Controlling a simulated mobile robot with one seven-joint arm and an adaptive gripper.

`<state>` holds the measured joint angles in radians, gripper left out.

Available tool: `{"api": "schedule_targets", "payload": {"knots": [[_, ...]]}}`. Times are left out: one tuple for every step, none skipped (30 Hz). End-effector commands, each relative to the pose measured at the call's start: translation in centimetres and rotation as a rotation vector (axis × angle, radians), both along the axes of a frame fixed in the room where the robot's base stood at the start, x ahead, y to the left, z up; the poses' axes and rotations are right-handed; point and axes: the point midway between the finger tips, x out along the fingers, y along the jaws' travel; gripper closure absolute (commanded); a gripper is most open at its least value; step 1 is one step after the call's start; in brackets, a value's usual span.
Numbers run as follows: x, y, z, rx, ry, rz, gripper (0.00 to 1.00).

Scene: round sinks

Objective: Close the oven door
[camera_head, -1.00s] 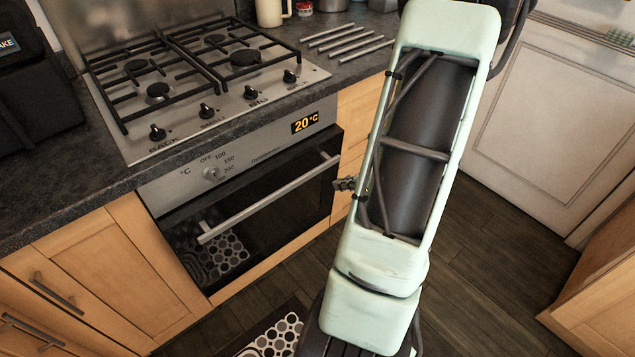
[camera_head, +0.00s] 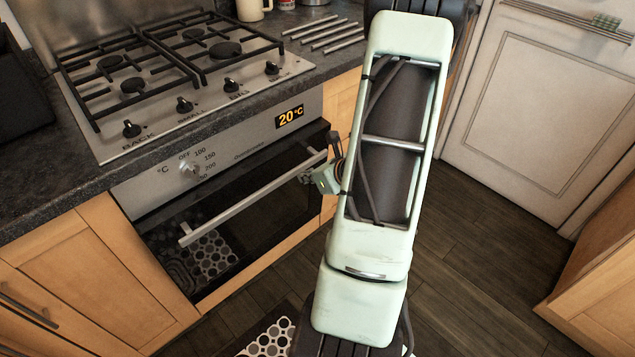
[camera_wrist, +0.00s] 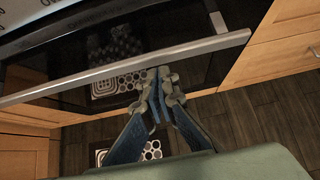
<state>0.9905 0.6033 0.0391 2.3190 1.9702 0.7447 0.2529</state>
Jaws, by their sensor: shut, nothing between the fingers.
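The oven door (camera_head: 260,215) is dark glass with a long silver bar handle (camera_head: 250,200). It stands upright or nearly so below the control panel; I cannot tell whether a small gap remains along its top. The door (camera_wrist: 70,75) and its handle (camera_wrist: 130,66) cross the upper part of the wrist view. My gripper (camera_wrist: 158,85) is shut and empty, its fingertips just below the handle in that picture; contact cannot be told. In the head view my gripper (camera_head: 325,180) shows partly, near the handle's right end, with the rest hidden behind my arm.
The gas hob (camera_head: 180,75) and dark worktop (camera_head: 40,190) lie above the oven. Wooden cupboards (camera_head: 90,270) flank it. A patterned mat (camera_head: 268,338) lies on the dark floor. A white door (camera_head: 540,110) stands at right, with open floor before it.

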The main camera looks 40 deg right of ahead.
Motion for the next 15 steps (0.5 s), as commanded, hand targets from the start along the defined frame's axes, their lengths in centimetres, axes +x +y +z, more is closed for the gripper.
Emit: {"api": "schedule_targets", "payload": {"knots": [[0.49,0.04,0.03,0.001,0.000,0.001,1.00],[0.73,0.05,0.06,0.001,0.000,0.001,1.00],[0.98,0.04,0.10,0.001,0.000,0.001,1.00],[1.12,0.04,0.10,0.000,0.000,0.000,1.00],[1.22,0.03,0.11,0.000,0.001,0.000,1.00],[1.30,0.03,0.10,0.001,0.001,-0.001,1.00],[1.34,0.02,0.11,0.000,0.001,-0.001,1.00],[1.36,0.03,0.11,0.000,0.001,-0.001,1.00],[1.37,0.02,0.10,0.000,0.001,-0.001,1.00],[1.36,0.03,0.11,0.000,0.001,-0.001,1.00],[1.36,0.03,0.11,0.000,0.001,-0.001,1.00],[1.36,0.03,0.11,0.001,0.001,-0.001,1.00],[1.35,0.04,0.10,0.001,0.001,-0.001,1.00],[1.35,0.04,0.10,0.001,0.001,-0.001,1.00],[1.36,0.04,0.11,0.001,0.001,-0.001,1.00]]}}
